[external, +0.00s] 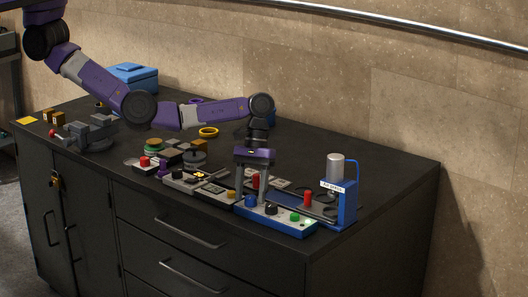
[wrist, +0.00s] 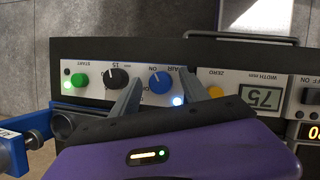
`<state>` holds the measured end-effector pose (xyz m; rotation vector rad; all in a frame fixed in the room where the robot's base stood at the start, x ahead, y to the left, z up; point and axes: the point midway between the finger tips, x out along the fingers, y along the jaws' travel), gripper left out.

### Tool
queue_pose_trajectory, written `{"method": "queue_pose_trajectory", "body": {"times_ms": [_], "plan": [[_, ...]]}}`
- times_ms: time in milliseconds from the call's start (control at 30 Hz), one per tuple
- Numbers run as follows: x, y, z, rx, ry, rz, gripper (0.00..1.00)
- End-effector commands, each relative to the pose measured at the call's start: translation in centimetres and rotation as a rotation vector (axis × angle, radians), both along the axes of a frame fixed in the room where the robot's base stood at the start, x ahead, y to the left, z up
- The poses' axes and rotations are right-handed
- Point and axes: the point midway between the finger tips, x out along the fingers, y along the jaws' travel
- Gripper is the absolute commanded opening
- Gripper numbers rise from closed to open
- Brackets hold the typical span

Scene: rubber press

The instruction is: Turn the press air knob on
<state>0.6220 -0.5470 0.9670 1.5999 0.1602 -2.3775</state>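The press air knob (wrist: 160,82) is a round blue knob on the white face of the press control panel (wrist: 100,88). In the wrist view the lettering "AIR" and "ON" appears upside down beside it. A bluish-white lamp (wrist: 178,100) near the knob is lit. I cannot tell which way the knob is turned. In the external view the blue knob (external: 251,201) sits below my gripper (external: 252,196), which points down.
A black knob (wrist: 117,79) and green start button (wrist: 79,80) share the panel. The width gauge (wrist: 262,97) stands beside it. The blue press (external: 348,202) with its grey cylinder is right of my gripper. Other small devices crowd the left; the cabinet top's right end is clear.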

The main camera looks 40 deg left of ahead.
Motion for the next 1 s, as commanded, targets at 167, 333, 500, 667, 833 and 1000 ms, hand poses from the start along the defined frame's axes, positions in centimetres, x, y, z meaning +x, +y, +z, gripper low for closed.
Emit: {"method": "queue_pose_trajectory", "body": {"times_ms": [167,333,500,667,833,1000], "plan": [[0.1,0.0,0.1,0.0,-0.001,0.001,0.53],[0.8,0.3,1.6,-0.002,-0.005,0.003,0.53],[1.8,0.7,4.3,-0.003,-0.003,0.003,0.53],[2.5,1.1,6.3,-0.002,-0.001,0.001,0.53],[2.7,1.3,7.2,0.0,0.0,0.0,0.53],[2.8,1.3,7.2,0.0,0.0,0.0,0.53]]}}
